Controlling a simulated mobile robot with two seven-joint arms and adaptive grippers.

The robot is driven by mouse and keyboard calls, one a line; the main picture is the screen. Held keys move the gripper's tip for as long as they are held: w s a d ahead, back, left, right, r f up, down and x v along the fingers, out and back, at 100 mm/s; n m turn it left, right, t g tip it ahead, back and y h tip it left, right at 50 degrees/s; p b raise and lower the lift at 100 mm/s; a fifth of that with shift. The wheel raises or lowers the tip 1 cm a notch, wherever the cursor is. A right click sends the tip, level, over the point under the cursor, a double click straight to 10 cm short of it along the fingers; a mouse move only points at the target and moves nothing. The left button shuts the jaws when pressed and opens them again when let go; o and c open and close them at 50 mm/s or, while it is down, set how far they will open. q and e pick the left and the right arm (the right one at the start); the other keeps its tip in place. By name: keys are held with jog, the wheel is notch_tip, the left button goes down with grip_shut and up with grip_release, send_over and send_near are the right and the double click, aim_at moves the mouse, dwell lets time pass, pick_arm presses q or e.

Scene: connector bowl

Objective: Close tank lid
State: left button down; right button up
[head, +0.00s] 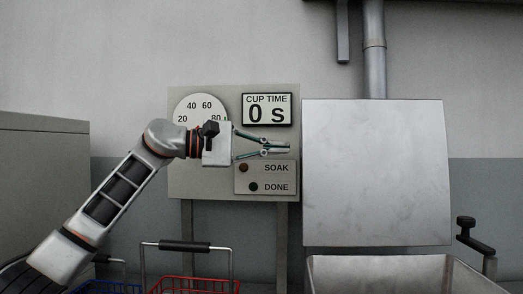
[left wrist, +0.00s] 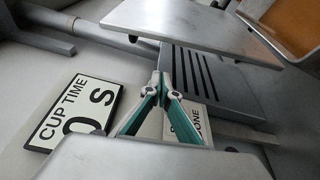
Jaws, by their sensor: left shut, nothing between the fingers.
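The tank lid (head: 376,172) is a large grey metal plate. It stands raised, nearly upright, above the back of the open tank (head: 385,268) at the right of the head view. My left gripper (head: 287,146) is shut and empty, pointing right in front of the control panel, a short way left of the lid's left edge. In the left wrist view the shut fingertips (left wrist: 161,77) show at the middle. A flat grey plate, which looks like the lid (left wrist: 205,28), shows beyond them. The tank's inside is mostly hidden below the frame. My right gripper is not in view.
The control panel (head: 205,185) behind my left gripper has a dial, a "CUP TIME 0 s" display (head: 267,110) and SOAK and DONE lamps. A red basket (head: 190,286) and a blue basket (head: 112,289) stand at the bottom left. A crank handle (head: 474,238) juts out right of the tank.

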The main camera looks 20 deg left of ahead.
pick_arm(q)
jog(key=shift+s+d+r+b, duration=0.15)
jog(key=shift+s+d+b, duration=0.1)
jog(key=shift+s+d, duration=0.5)
jog(key=shift+s+d+r+b, duration=0.15)
jog(key=shift+s+d, duration=0.25)
jog(key=shift+d, duration=0.55)
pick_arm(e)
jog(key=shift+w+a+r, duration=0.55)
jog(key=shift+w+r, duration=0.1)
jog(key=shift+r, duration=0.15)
pick_arm(q)
jog(key=shift+s, duration=0.1)
